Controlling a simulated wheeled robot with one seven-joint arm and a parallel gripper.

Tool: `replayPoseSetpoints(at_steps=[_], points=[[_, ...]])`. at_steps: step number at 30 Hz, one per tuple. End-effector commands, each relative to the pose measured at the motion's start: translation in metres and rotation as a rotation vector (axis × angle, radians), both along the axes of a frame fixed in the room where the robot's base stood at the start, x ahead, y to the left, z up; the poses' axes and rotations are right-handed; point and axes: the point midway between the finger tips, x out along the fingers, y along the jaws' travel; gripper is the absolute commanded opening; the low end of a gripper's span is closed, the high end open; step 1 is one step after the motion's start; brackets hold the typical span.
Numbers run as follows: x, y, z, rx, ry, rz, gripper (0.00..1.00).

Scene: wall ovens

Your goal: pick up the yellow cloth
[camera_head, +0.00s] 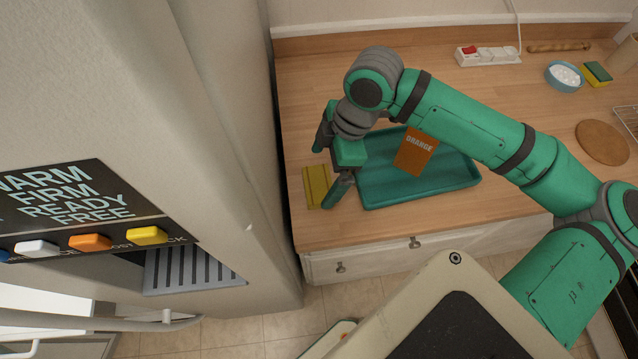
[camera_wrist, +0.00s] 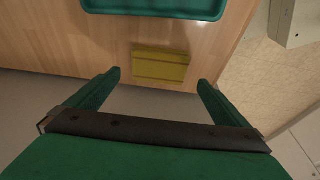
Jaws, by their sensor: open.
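The yellow cloth (camera_head: 316,187) is a flat, folded rectangle on the wooden counter, left of the teal tray in the head view. In the wrist view the yellow cloth (camera_wrist: 160,67) lies ahead of my fingers, close to the counter's edge. My gripper (camera_head: 333,165) is open and empty in the head view, beside the cloth with one finger on its right side. In the wrist view my gripper (camera_wrist: 158,80) has its two green fingers spread wide, with the cloth between their lines. I see no contact with the cloth.
The teal tray (camera_head: 431,188) sits right of the cloth and holds an orange packet (camera_head: 415,152) marked ORANGE. A tall cream machine (camera_head: 150,110) stands close on the left. A power strip (camera_head: 487,56), blue bowl (camera_head: 564,77) and sponge (camera_head: 597,73) are at the back right.

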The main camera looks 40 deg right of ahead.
Motion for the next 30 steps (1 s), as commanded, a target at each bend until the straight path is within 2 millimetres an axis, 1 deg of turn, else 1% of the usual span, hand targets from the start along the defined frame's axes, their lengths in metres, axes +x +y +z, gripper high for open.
replayPoseSetpoints(at_steps=[6,9,12,19,20,21,23,24,25,30], points=[[0.000,0.003,-0.030,0.000,0.002,-0.006,1.00],[0.002,0.004,-0.040,-0.001,0.001,-0.008,1.00],[0.002,0.005,-0.045,0.000,0.000,-0.009,1.00],[0.003,0.006,-0.046,0.000,-0.001,-0.009,1.00],[0.003,0.006,-0.046,0.000,0.000,-0.007,0.93],[0.003,0.006,-0.046,0.000,0.000,-0.007,0.83],[0.003,0.006,-0.046,0.000,0.000,-0.007,0.69],[0.003,0.006,-0.046,0.000,0.000,-0.006,0.59],[0.003,0.006,-0.046,0.000,0.000,-0.006,0.56],[0.003,0.007,-0.046,0.000,0.000,-0.006,0.56]])
